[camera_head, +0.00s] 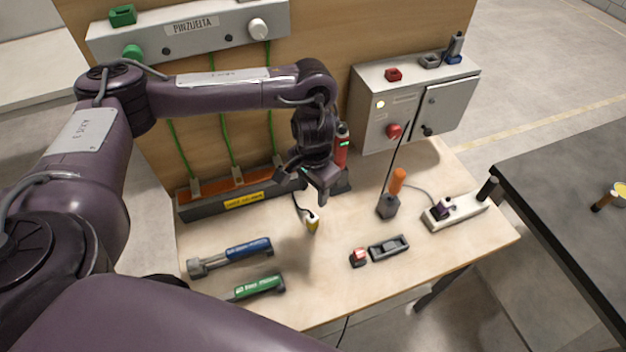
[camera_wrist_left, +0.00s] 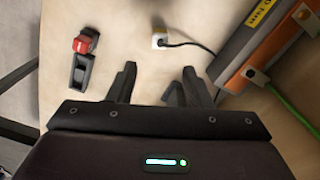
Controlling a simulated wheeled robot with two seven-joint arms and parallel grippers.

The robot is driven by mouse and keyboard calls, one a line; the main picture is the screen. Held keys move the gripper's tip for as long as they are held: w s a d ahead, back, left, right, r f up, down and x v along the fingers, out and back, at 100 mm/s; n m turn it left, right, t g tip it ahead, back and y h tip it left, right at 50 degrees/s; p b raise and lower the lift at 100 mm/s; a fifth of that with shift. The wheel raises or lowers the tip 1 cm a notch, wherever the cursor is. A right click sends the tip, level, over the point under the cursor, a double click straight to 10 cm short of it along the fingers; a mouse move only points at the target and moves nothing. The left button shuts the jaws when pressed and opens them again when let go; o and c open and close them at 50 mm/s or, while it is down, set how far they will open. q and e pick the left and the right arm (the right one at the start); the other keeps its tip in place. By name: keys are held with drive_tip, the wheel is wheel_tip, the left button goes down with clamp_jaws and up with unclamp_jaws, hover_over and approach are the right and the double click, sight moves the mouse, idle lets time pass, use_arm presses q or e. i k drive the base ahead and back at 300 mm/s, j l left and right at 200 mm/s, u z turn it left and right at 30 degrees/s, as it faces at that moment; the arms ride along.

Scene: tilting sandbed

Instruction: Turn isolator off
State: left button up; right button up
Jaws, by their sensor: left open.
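A red rotary knob (camera_head: 393,131), which looks like the isolator, sits on the front of a grey cabinet (camera_head: 372,118) at the back right of the bench. It is small, so its exact turn position cannot be told. My left gripper (camera_head: 304,184) hangs over the middle of the bench, left of the cabinet and clear of the knob. In the left wrist view its two fingers (camera_wrist_left: 158,88) are apart with nothing between them. The knob does not show in the left wrist view. My right gripper is not in view.
On the wooden bench (camera_head: 330,285) lie a yellow-and-white plug (camera_head: 312,222) with a black cord, a red block (camera_head: 358,257) beside a black holder (camera_head: 388,248), and blue (camera_head: 249,249) and green (camera_head: 259,287) tools. An orange-handled tool (camera_head: 397,182) stands before the cabinet.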

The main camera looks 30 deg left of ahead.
sight(393, 132)
drive_tip(key=k+l, duration=0.3)
drive_tip(key=k, duration=0.15)
drive_tip(key=k+l, duration=0.35)
drive_tip(key=k, duration=0.1)
